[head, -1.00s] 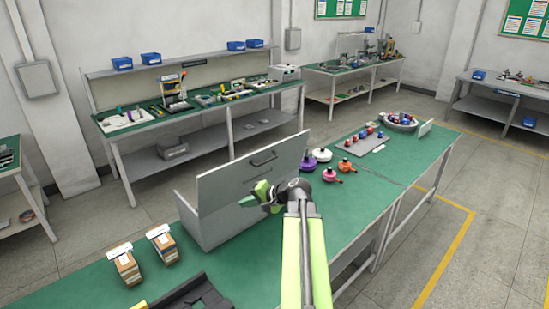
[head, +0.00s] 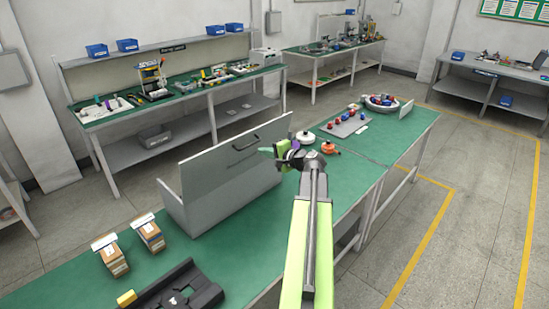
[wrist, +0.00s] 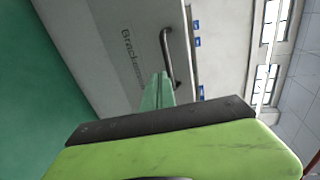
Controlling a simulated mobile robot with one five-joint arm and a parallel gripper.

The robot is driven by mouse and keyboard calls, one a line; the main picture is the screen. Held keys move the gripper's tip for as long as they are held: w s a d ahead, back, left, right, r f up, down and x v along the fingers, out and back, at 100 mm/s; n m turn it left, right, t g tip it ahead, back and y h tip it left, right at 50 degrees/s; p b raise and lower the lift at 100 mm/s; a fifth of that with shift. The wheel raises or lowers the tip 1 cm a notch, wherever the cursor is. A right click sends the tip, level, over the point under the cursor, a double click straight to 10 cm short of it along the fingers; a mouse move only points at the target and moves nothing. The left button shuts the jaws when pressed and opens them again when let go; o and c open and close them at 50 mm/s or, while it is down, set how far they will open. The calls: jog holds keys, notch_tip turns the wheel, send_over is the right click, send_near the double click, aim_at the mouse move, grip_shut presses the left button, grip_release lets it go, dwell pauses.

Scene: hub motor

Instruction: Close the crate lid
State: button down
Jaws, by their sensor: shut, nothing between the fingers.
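The grey crate (head: 222,207) stands on the green workbench. Its flat lid (head: 215,170) is raised, standing steeply upright, with a dark handle (head: 246,143) near its top edge. In the wrist view the handle (wrist: 167,55) and a partly hidden printed label (wrist: 130,55) show on the grey panel. My gripper (head: 268,150) is at the right end of the lid, on its near side. The gripper (wrist: 158,92) looks shut and empty in the wrist view. I cannot tell whether it touches the lid. The crate's inside is mostly hidden.
Two small boxes (head: 148,233) stand left of the crate, near a black fixture (head: 180,290). The bench in front of the crate is clear.

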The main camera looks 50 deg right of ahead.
jog(key=w, duration=0.4)
jog(key=shift+w+d, duration=0.2)
jog(key=shift+w, duration=0.2)
jog(key=shift+p, duration=0.3)
